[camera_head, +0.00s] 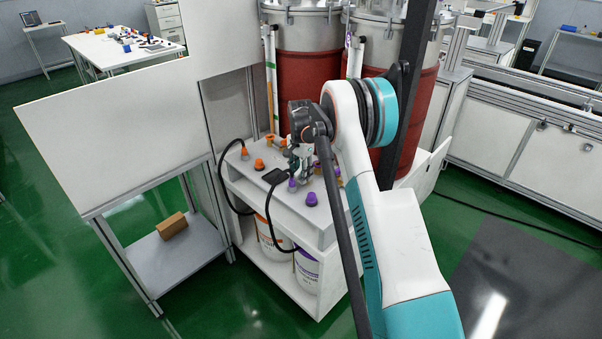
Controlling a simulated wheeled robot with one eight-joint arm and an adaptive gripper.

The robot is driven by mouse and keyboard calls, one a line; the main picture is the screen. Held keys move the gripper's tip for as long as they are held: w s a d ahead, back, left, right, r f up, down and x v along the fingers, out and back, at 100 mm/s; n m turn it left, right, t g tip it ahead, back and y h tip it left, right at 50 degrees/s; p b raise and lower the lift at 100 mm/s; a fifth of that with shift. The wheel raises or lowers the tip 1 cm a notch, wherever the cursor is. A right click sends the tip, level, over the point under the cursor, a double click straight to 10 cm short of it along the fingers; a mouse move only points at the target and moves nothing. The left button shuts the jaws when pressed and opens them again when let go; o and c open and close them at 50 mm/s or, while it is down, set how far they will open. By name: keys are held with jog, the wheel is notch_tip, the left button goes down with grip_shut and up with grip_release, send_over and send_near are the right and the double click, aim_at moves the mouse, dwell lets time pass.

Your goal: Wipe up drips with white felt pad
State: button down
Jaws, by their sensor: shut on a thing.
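My gripper (302,168) is low over the top of the white cart (270,198), among small orange and purple fittings. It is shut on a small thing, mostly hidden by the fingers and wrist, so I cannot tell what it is. I cannot make out a white felt pad anywhere, nor any drips on the cart top. An orange-capped fitting (259,164) stands to the left of my gripper. A purple fitting (312,199) stands in front of it on the cart top.
Two large red-brown drums (308,75) stand behind the cart. Black hoses (224,180) loop over its left side. White buckets (306,268) sit on its lower shelf. A white panel (110,130) rises at left, above a shelf holding a cardboard box (172,226).

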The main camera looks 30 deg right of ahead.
jog(key=shift+w+d+f, duration=0.1)
jog(key=shift+w+d, duration=0.2)
jog(key=shift+d, duration=0.6)
jog(key=shift+w+d+f, duration=0.1)
jog(key=shift+w+d, duration=0.2)
jog(key=shift+d, duration=0.6)
jog(key=shift+s, duration=0.1)
jog(key=shift+s+a+f+b, duration=0.1)
jog(key=shift+s+a+b, duration=0.2)
jog(key=shift+a, duration=0.65)
jog(key=shift+s+a+f+b, duration=0.15)
jog(key=shift+s+a, duration=0.25)
jog(key=shift+a, duration=0.5)
jog(key=shift+w+d+f, duration=0.1)
jog(key=shift+w+d, duration=0.15)
jog(key=shift+d, duration=0.4)
jog(key=shift+w+d+f, duration=0.1)
jog(key=shift+w+d, duration=0.1)
jog(key=shift+d, duration=0.4)
jog(key=shift+w+d, duration=0.25)
jog(key=shift+d, duration=0.4)
notch_tip(320, 180, up, 6)
jog(key=p, duration=0.2)
